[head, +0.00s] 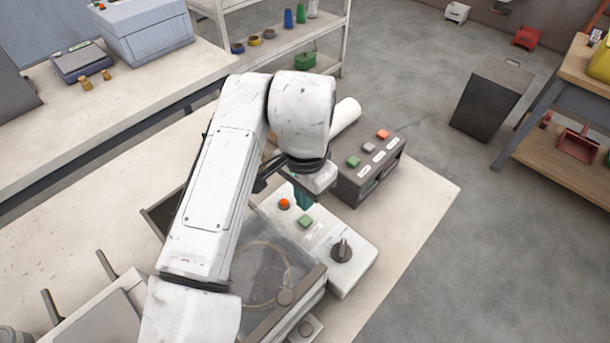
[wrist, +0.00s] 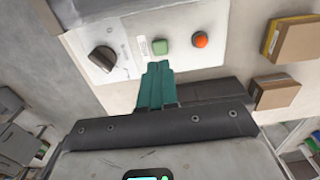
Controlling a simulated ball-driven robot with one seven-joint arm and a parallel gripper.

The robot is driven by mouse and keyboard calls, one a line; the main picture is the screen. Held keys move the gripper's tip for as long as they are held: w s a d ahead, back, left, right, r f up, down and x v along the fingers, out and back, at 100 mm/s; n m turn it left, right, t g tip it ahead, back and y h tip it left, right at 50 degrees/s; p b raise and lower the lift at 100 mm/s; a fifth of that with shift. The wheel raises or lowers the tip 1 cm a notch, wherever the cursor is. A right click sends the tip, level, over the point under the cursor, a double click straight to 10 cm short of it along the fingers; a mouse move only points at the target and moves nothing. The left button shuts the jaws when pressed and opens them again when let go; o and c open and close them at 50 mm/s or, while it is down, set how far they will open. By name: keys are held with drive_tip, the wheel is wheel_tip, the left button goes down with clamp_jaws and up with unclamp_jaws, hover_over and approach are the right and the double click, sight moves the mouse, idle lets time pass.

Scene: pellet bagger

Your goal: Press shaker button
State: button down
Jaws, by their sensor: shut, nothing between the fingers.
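A white control panel (head: 325,240) carries a green button (head: 305,222), a red-orange button (head: 284,203) and a black rotary knob (head: 341,250). The same green button (wrist: 160,46), red-orange button (wrist: 200,40) and knob (wrist: 102,58) show in the wrist view. My gripper (head: 303,202) has teal fingers, shut and empty, over the panel's far side. In the wrist view my gripper (wrist: 158,66) points toward the green button, its tips just below it in the picture. I cannot tell the gap. No legible label marks the shaker button.
A dark box (head: 350,185) with green, grey and orange buttons stands behind the panel, close to my gripper. A clear-lidded machine (head: 255,275) with a round part inside adjoins the panel. The bench (head: 430,195) is bare at right.

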sight(305, 221)
wheel_tip(305, 221, down, 6)
drive_tip(key=shift+r+p, duration=0.1)
drive_tip(key=shift+p, duration=0.35)
